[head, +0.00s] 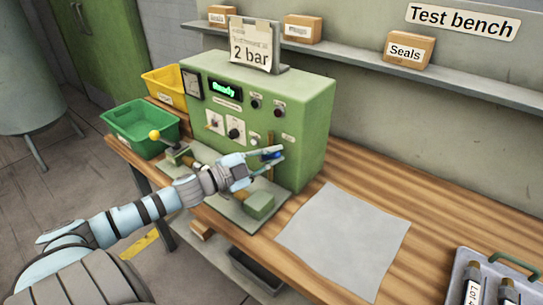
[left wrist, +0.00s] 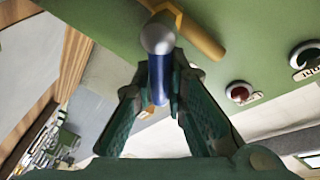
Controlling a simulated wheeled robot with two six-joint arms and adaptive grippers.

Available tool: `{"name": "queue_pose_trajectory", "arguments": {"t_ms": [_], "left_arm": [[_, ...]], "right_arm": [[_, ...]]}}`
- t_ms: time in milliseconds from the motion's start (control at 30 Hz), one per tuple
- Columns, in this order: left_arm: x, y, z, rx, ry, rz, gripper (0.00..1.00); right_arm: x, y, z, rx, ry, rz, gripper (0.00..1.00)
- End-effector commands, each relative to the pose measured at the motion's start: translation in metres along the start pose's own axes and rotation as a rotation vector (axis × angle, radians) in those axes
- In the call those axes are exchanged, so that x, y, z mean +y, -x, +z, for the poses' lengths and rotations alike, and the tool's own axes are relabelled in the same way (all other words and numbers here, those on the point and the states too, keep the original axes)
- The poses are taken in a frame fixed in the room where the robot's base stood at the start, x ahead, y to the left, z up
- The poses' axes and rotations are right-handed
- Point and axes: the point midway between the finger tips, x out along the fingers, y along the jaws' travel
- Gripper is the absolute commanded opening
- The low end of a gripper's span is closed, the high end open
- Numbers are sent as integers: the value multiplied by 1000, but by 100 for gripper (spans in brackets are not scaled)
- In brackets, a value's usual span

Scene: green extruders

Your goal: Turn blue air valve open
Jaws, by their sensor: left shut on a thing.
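The blue air valve handle (left wrist: 158,80) shows in the left wrist view, with a round grey hub (left wrist: 157,36) above it and a brass pipe (left wrist: 198,38) behind. In the head view the blue handle (head: 272,155) is on the front of the green test box (head: 300,110), low on its right side. My left gripper (left wrist: 155,95) is shut on the blue handle, with one finger on each side of it. It also shows in the head view (head: 268,156), partly covering the valve. My right gripper is not in view.
The box shows a lit "Ready" display (head: 224,88), knobs and a "2 bar" sign (head: 251,50) on top. A green bin (head: 140,128) and a yellow bin (head: 165,82) stand left. A grey sheet (head: 345,240) lies right; a tray (head: 490,280) holds dark cylinders.

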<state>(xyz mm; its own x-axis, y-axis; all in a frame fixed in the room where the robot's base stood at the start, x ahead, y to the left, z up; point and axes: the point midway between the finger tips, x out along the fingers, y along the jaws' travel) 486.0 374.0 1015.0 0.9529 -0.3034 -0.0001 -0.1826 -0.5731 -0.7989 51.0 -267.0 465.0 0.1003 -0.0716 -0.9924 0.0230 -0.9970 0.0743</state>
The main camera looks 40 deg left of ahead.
Motion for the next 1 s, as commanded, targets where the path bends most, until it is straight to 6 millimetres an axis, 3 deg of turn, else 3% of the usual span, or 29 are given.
{"name": "queue_pose_trajectory", "arguments": {"t_ms": [467, 1000], "left_arm": [[-7, 1, -1, 28, 143, -38, 0], [-25, 7, 7, 121, 598, -164, 0]], "right_arm": [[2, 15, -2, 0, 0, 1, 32], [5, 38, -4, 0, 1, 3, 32]]}}
